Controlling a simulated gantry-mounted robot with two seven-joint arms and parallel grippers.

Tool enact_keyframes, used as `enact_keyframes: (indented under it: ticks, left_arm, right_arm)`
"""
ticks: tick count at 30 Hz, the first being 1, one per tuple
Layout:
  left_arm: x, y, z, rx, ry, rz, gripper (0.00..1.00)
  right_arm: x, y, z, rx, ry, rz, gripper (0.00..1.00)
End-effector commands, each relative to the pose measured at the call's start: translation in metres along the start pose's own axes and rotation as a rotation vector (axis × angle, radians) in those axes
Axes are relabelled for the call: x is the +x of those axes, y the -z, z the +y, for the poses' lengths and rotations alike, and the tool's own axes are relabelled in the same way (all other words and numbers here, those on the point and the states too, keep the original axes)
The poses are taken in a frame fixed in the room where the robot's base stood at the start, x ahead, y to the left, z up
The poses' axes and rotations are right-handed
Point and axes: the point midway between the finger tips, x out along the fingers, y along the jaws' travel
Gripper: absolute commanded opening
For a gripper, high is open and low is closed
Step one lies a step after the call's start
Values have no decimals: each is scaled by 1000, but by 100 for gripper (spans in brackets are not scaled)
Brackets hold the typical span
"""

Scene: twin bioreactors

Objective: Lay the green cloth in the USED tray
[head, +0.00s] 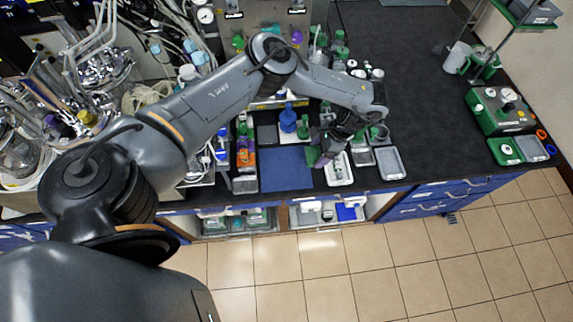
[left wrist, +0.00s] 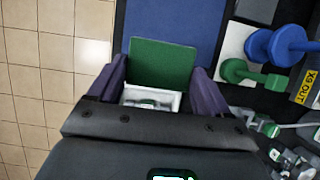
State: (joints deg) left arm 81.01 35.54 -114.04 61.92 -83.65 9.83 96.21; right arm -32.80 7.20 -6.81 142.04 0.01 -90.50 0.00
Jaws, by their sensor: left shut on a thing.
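My left gripper (head: 322,152) is shut on the green cloth (head: 312,156) and holds it over the bench, near the right edge of the blue mat (head: 284,172). In the left wrist view the green cloth (left wrist: 163,65) stands out flat between the two purple-grey fingers (left wrist: 158,82). A white tray (left wrist: 131,92) with something in it shows under the cloth, partly hidden by the gripper. In the head view a white tray (head: 346,179) with items in it lies beside the gripper, and a grey tray (head: 391,163) lies further right. I cannot read a USED label on either. My right gripper is not in view.
Bottles and racks crowd the back. The bench's front edge is close, with drawers (head: 435,196) below. The dark bench top (head: 430,105) on the right is largely clear.

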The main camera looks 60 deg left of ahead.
Motion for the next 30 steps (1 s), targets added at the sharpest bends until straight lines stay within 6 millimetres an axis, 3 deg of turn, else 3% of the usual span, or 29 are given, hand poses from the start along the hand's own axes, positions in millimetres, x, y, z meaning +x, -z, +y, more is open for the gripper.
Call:
enact_keyframes:
  ticks: [9, 15, 23, 30]
  left_arm:
    - [63, -43, -15, -2, -4, -3, 50]
    - [84, -59, -21, 0, -2, -1, 50]
    - [94, -61, -23, 0, -1, -1, 50]
    - [122, -49, -22, -1, -2, -2, 50]
  right_arm:
    - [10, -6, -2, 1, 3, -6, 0]
    - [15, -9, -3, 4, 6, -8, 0]
    - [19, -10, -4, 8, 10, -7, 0]
    - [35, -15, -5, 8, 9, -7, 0]
